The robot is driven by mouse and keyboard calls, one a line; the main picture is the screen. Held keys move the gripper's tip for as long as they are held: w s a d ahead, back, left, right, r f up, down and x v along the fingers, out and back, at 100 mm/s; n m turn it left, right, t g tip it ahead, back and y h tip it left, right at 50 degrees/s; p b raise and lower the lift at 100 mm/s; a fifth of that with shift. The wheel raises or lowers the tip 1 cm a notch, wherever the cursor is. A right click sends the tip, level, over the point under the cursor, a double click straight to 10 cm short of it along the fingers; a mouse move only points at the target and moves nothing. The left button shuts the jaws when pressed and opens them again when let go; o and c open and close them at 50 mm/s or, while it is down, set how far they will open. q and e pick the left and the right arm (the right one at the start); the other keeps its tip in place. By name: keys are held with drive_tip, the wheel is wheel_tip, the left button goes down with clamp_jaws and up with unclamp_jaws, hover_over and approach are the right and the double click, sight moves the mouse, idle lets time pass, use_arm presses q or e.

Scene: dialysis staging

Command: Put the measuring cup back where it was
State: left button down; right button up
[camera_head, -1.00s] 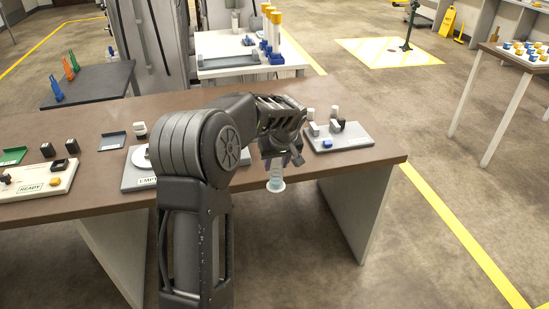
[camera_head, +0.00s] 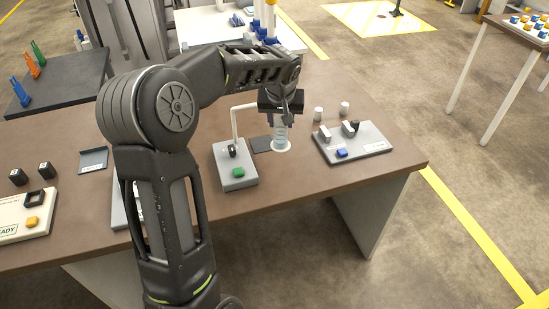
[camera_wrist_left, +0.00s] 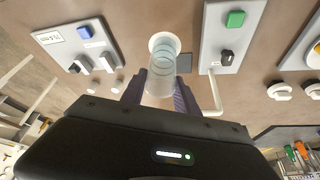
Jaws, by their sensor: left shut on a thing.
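The measuring cup (camera_head: 281,133) is a clear, pale blue cylinder with a wide whitish round foot at its lower end. My left gripper (camera_head: 281,111) is shut on it from above and holds it upright over the brown table (camera_head: 300,190). I cannot tell whether the foot touches the table top. In the left wrist view the cup (camera_wrist_left: 162,72) sits between the two fingers of my left gripper (camera_wrist_left: 160,88), its foot at the far end. A small dark square pad (camera_head: 261,144) lies just left of the foot. My right gripper is not in view.
A grey box with a green button (camera_head: 236,172) and a bent white pipe (camera_head: 234,122) stands left of the cup. A grey panel with a blue button (camera_head: 360,146) lies to the right, with two small white cylinders (camera_head: 318,114) behind it. The table's front right is clear.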

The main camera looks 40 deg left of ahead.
sight(280, 147)
use_arm(q)
drive_tip(key=shift+a+f, duration=0.1)
drive_tip(key=shift+a, duration=0.05)
drive_tip(key=shift+s+d+r, duration=0.15)
drive_tip(key=shift+d+r, duration=0.1)
drive_tip(key=shift+d, duration=0.1)
drive_tip(key=shift+a+f, duration=0.2)
drive_tip(key=shift+f, duration=0.1)
drive_tip(key=shift+f+p, duration=0.45)
drive_tip(key=shift+f, duration=2.5)
wheel_tip(280, 147, down, 3)
drive_tip(key=shift+d+r+p, duration=0.1)
drive_tip(key=shift+p, duration=0.2)
drive_tip(key=shift+f, duration=0.5)
